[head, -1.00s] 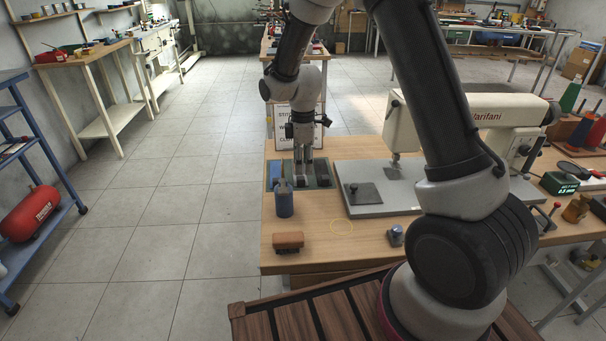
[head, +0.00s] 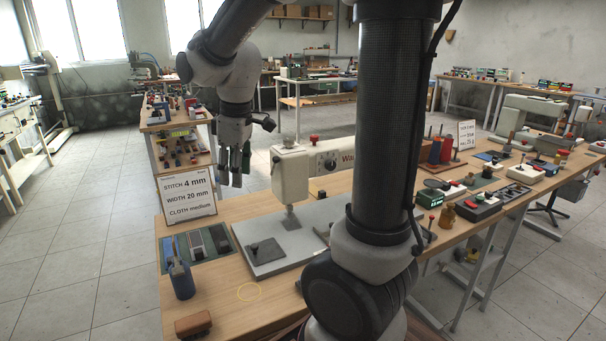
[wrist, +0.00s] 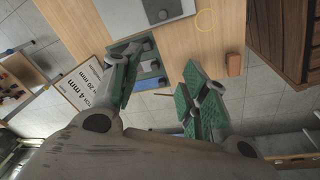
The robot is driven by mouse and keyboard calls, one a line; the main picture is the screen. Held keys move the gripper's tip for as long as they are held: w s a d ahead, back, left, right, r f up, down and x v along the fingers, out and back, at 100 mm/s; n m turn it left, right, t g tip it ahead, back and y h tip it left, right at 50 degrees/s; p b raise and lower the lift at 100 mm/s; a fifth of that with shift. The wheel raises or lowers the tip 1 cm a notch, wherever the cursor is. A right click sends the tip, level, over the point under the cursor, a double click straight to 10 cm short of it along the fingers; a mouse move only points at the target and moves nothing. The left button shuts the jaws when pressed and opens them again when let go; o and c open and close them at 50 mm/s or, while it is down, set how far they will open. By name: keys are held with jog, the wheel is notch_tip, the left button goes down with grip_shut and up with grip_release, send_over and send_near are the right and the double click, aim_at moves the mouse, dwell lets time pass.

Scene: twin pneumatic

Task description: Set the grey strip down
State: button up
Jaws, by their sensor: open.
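The grey strip (head: 196,243) appears to lie in the green sectioned tray (head: 206,260) on the wooden table, between a bluish strip (head: 167,252) and a dark strip (head: 220,238). My gripper (head: 230,182) hangs above and behind the tray, pointing down, apart from it. Its fingers are spread with nothing between them. In the wrist view the open green-padded fingers of my gripper (wrist: 164,72) frame part of the tray, and the left finger hides some of it.
A brown block (head: 193,325) lies nearer. A sign (head: 188,196) reading stitch 4 mm, width 20 mm, cloth medium stands behind the tray. The sewing machine (head: 290,175) and its grey plate (head: 270,255) are to the right.

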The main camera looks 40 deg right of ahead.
jog(key=s+d+r+m, duration=0.1)
jog(key=s+d+m, duration=0.1)
jog(key=s, duration=0.4)
jog(key=s+d+r+m+t, duration=0.1)
jog(key=s+d+m, duration=0.1)
jog(key=s, duration=0.4)
jog(key=s+d+r+m+t, duration=0.1)
jog(key=s+d+r+m, duration=0.1)
jog(key=s+m, duration=0.2)
jog(key=shift+s+m, duration=0.3)
jog(key=shift+s, duration=0.9)
jog(key=shift+d, duration=0.1)
